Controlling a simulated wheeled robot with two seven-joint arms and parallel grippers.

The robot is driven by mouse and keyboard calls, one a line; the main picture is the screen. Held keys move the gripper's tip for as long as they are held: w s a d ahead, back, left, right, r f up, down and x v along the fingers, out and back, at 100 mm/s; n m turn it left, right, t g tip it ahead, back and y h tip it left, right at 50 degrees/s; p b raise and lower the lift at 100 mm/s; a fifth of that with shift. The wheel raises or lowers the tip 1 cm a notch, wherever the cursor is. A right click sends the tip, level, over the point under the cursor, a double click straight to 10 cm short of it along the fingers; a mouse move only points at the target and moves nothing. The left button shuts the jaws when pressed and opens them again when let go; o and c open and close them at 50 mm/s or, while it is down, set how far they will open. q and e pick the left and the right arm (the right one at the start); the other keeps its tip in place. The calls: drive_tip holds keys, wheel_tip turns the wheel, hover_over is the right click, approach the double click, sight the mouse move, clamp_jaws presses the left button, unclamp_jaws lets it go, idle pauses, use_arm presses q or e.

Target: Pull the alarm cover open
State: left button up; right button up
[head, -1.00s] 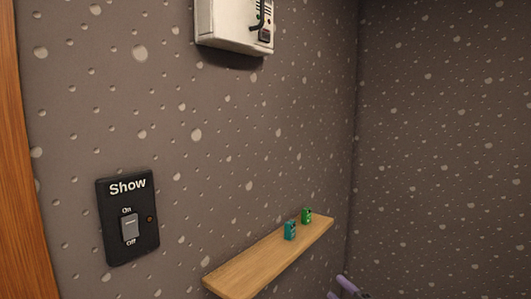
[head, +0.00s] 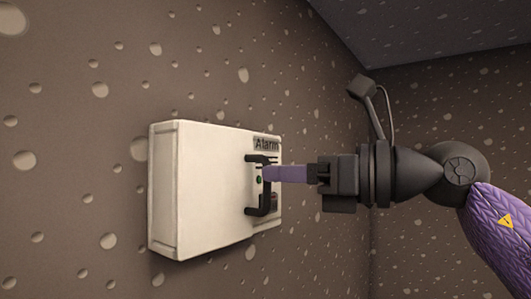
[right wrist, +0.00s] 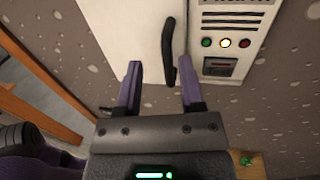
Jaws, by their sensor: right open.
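The white alarm box (head: 205,190) is mounted on the wall, with an "Alarm" label at its upper right. Its large front cover looks closed and carries a black upright handle (head: 263,208) near its right side. In the right wrist view the cover (right wrist: 110,30) fills the upper left and the handle (right wrist: 168,50) hangs just beyond the fingers. My right gripper (head: 268,174) comes in from the right, its purple fingers at the handle. In the right wrist view the right gripper (right wrist: 160,85) is open, the handle's lower end between the fingertips. My left gripper is not in view.
A wooden shelf (right wrist: 240,162) with a small green object lies lower down. A wooden frame (right wrist: 45,75) shows at the left in the right wrist view.

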sight(232, 188)
drive_tip(key=x, duration=0.1)
drive_tip(key=p+x, duration=0.1)
drive_tip(key=x, duration=0.1)
drive_tip(key=shift+w, duration=0.45)
drive_tip(key=shift+s, duration=0.15)
drive_tip(key=shift+f, duration=0.1)
drive_tip(key=c, duration=0.6)
clamp_jaws()
